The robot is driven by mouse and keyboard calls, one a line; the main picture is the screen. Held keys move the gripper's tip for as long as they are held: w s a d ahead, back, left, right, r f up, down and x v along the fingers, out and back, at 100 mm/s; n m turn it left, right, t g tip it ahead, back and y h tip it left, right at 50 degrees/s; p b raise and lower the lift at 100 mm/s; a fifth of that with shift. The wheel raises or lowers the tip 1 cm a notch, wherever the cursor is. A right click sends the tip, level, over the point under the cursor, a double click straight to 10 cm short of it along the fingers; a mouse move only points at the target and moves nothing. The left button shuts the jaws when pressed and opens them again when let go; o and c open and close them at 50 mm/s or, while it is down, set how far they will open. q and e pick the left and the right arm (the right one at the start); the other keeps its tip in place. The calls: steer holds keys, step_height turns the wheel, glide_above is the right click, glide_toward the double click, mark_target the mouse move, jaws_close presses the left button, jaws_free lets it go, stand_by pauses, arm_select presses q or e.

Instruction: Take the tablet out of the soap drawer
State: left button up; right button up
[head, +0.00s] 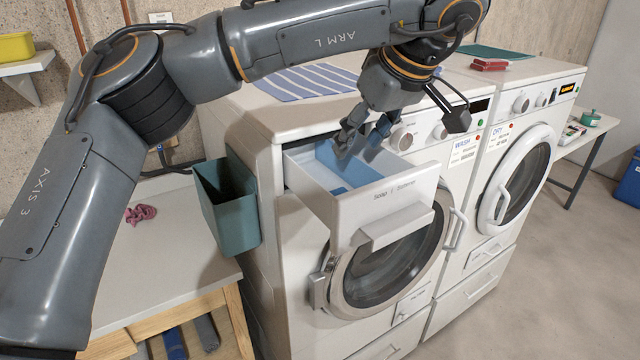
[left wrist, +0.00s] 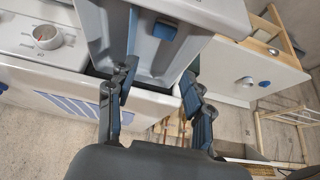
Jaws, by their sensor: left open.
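The soap drawer (head: 390,208) is pulled out of the washer's upper left front, with a blue section inside. My left gripper (head: 362,143) is open and points down into the drawer's opening. In the left wrist view its fingers (left wrist: 157,105) are spread with nothing between them. A small blue block (left wrist: 165,29), perhaps the tablet, shows inside the drawer (left wrist: 97,30), beyond the fingertips. I cannot clearly make out a separate tablet in the head view. My right gripper is not in view.
The washer (head: 285,220) stands beside a dryer (head: 537,135). A striped cloth (head: 300,84) lies on the washer top. A green bin (head: 228,205) is at the washer's left side. A table (head: 165,262) with a pink cloth (head: 140,213) stands left.

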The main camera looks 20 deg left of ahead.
arm_select(q)
step_height(320, 180, down, 2)
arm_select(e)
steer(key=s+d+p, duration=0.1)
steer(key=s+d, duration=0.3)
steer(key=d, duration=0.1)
arm_select(q)
glide_toward(342, 189)
steer(key=a+f, duration=0.1)
steer(key=f, duration=0.1)
steer(key=shift+w+a+f+p, duration=0.1)
steer(key=shift+a+f+p, duration=0.2)
steer(key=shift+a, duration=0.05)
steer(key=shift+a+f+p, duration=0.35)
steer(key=shift+f+p, duration=0.55)
steer(key=shift+p, duration=0.2)
steer(key=p+x, duration=0.1)
steer(key=x, duration=0.2)
steer(key=shift+f, duration=0.1)
steer(key=shift+w+f, duration=0.1)
steer(key=shift+f, duration=0.05)
steer(key=shift+c, duration=0.4)
steer(key=c, duration=0.6)
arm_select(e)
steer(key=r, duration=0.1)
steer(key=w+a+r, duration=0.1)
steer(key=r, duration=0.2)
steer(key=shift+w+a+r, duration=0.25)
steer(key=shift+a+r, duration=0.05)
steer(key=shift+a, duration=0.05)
